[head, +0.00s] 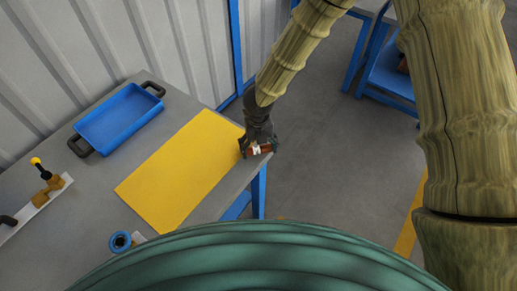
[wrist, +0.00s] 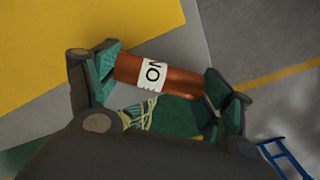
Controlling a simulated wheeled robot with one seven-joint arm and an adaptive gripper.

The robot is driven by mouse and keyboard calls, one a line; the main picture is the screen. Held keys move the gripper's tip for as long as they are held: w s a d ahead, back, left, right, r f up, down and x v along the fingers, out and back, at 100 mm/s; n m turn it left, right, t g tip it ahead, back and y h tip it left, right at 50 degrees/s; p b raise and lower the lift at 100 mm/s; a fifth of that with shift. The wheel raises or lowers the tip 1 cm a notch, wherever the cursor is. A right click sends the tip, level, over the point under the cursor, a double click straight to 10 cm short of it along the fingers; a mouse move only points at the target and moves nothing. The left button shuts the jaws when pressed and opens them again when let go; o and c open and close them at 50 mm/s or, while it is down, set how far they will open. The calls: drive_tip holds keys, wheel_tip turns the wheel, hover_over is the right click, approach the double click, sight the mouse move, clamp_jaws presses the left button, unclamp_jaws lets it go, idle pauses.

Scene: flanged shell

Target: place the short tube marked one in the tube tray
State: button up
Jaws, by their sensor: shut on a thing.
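A short copper-coloured tube (wrist: 184,81) with a white label is held in my gripper (wrist: 168,86). Black letters show on the label, but the whole word cannot be read. The fingers close on the tube's two ends. In the head view my gripper (head: 258,143) holds the tube near the table's right edge, beside the yellow mat's right corner. A blue tray (head: 121,117) with two black handles, likely the tube tray, is at the upper left of the table. It looks empty and stands well to the left of my gripper.
A yellow mat (head: 178,172) lies flat on the grey table (head: 85,205) between tray and gripper. A white strip (head: 38,205) with small fittings is at the left edge. A blue ring-shaped part (head: 120,242) lies at the front. A blue-framed bench (head: 390,75) stands beyond open floor.

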sight(259, 147)
drive_tip(key=shift+r, duration=0.1)
wheel_tip(259, 147, up, 9)
drive_tip(key=shift+r+b, duration=0.15)
drive_tip(key=shift+b, duration=1.05)
drive_tip(key=shift+d+r, duration=0.1)
drive_tip(key=shift+r, duration=0.15)
